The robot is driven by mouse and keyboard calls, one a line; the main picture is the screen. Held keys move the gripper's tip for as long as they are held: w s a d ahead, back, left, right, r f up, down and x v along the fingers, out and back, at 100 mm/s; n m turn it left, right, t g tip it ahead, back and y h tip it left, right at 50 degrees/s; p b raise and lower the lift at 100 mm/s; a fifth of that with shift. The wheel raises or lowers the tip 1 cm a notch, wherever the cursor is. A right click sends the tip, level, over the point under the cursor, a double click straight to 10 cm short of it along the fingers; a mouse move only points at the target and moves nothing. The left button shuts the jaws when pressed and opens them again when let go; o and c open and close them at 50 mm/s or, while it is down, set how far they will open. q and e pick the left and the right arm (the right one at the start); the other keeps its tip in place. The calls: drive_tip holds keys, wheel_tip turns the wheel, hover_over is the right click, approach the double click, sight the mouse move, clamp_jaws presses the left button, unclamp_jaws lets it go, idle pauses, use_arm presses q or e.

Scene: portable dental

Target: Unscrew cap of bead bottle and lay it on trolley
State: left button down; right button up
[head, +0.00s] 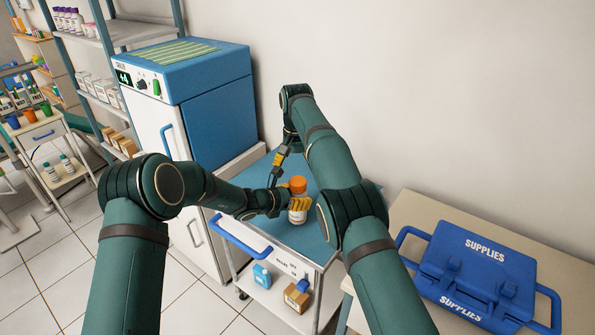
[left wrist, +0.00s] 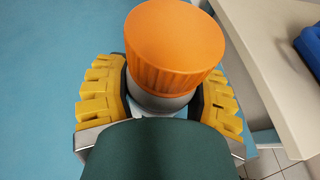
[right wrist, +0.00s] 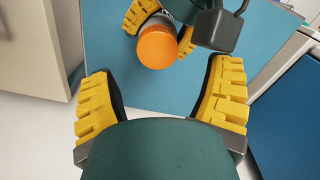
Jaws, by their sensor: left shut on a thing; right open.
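The bead bottle (head: 297,215) is white with an orange cap (head: 298,184) and stands upright on the blue top of the trolley (head: 315,238). My left gripper (head: 299,203) is shut around the bottle body below the cap. In the left wrist view the cap (left wrist: 175,45) sits on the bottle between the yellow fingers (left wrist: 163,100). My right gripper (head: 275,171) is open and empty, behind and left of the bottle. In the right wrist view the cap (right wrist: 157,50) shows beyond the open fingers (right wrist: 162,95), apart from them.
A blue supplies case (head: 475,270) lies on a beige table (head: 425,207) at the right. A white and blue cabinet (head: 215,120) stands left of the trolley. Small boxes (head: 297,295) sit on the trolley's lower shelf. The trolley top around the bottle is mostly clear.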

sight(298, 181)
drive_tip(key=shift+d+r, duration=0.2)
drive_tip(key=shift+r, duration=0.55)
drive_tip(key=shift+f, duration=3.9)
drive_tip(key=shift+c, duration=0.3)
drive_tip(key=c, duration=1)
drive_tip(key=o, duration=1)
drive_tip(key=shift+o, duration=0.2)
